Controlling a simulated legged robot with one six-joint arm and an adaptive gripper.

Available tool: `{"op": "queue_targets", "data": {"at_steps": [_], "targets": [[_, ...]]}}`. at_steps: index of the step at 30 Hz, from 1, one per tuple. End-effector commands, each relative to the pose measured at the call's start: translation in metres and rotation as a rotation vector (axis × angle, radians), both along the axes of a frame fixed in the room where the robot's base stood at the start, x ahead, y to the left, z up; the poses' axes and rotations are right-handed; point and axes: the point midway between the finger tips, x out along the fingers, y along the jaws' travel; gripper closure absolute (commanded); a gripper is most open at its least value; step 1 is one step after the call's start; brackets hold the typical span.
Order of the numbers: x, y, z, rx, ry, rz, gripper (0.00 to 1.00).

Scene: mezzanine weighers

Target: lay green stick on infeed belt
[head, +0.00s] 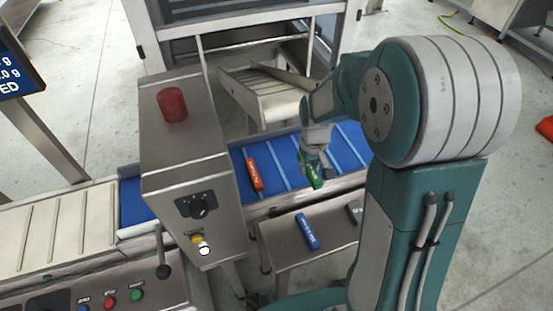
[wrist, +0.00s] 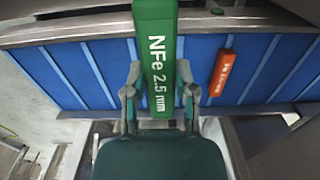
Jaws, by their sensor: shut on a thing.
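The green stick (wrist: 158,65), marked "NFe 2.5 mm", is held between the two fingers of my gripper (wrist: 158,98) in the wrist view. In the head view my gripper (head: 318,165) is over the near part of the blue infeed belt (head: 290,165), with the green stick (head: 316,177) partly hidden by the fingers. The belt has pale cross slats and also shows behind the stick in the wrist view (wrist: 110,55). I cannot tell whether the stick touches the belt.
An orange stick (head: 253,174) lies on the belt left of my gripper. A blue stick (head: 307,231) and a dark grey piece (head: 354,211) lie on the steel table (head: 285,255) in front. A steel housing with a red beacon (head: 172,104) stands across the belt at left. A slatted chute (head: 265,95) is behind.

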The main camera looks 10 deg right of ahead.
Motion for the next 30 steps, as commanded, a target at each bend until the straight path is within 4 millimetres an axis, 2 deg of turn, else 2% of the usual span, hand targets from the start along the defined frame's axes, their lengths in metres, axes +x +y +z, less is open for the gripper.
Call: {"op": "queue_targets", "data": {"at_steps": [10, 18, 26, 30], "targets": [[0.071, 0.004, -0.033, -0.001, 0.002, 0.001, 1.00], [0.107, 0.006, -0.074, -0.001, 0.002, 0.001, 1.00], [0.122, 0.006, -0.091, -0.001, 0.000, 0.000, 1.00], [0.124, 0.006, -0.111, -0.001, 0.003, 0.000, 1.00]]}}
